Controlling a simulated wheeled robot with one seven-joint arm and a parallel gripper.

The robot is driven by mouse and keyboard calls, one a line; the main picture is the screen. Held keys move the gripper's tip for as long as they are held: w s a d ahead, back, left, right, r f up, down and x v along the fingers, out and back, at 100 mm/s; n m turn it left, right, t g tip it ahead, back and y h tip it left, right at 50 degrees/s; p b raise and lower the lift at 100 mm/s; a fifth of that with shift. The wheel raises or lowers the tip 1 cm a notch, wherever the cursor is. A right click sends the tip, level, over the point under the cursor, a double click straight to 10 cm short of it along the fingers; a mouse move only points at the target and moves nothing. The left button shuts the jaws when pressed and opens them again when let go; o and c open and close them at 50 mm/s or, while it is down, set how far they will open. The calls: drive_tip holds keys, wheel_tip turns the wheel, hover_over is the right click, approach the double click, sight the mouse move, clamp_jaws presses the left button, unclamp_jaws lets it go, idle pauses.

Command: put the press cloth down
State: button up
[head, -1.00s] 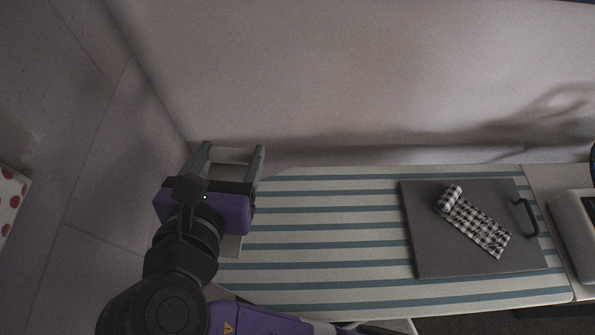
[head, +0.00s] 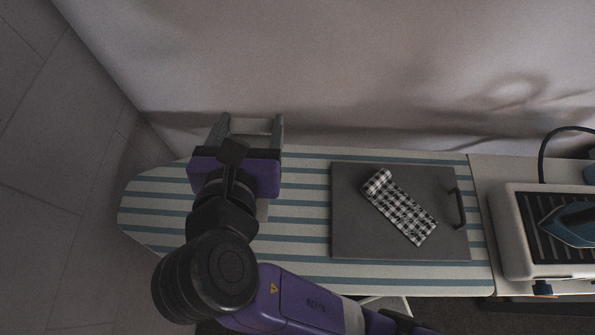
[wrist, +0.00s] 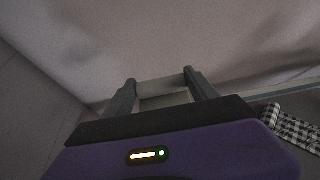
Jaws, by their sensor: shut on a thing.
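My gripper (head: 250,128) is over the left part of the striped ironing board, near its far edge in the head view. Its two fingers stand apart, shut on a pale, flat piece, which I take to be the press cloth (head: 250,126). It also shows between the fingers in the wrist view (wrist: 163,88). The gripper body hides much of it, and I cannot tell its height above the board. The ironing board (head: 150,205) has pale and blue-green stripes.
A grey board with a handle (head: 350,235) lies on the ironing board, bearing a black-and-white checked cloth (head: 405,213), rolled at one end. At the right, an iron (head: 575,224) rests on a pale station (head: 510,235). A wall stands behind. The ironing board's left end is clear.

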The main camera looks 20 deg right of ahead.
wheel_tip(320, 180, down, 20)
drive_tip(key=shift+b, duration=1)
drive_tip(key=shift+f, duration=0.15)
drive_tip(key=o, duration=1.3)
drive_tip(key=v, duration=1.2)
drive_tip(key=shift+r, duration=0.2)
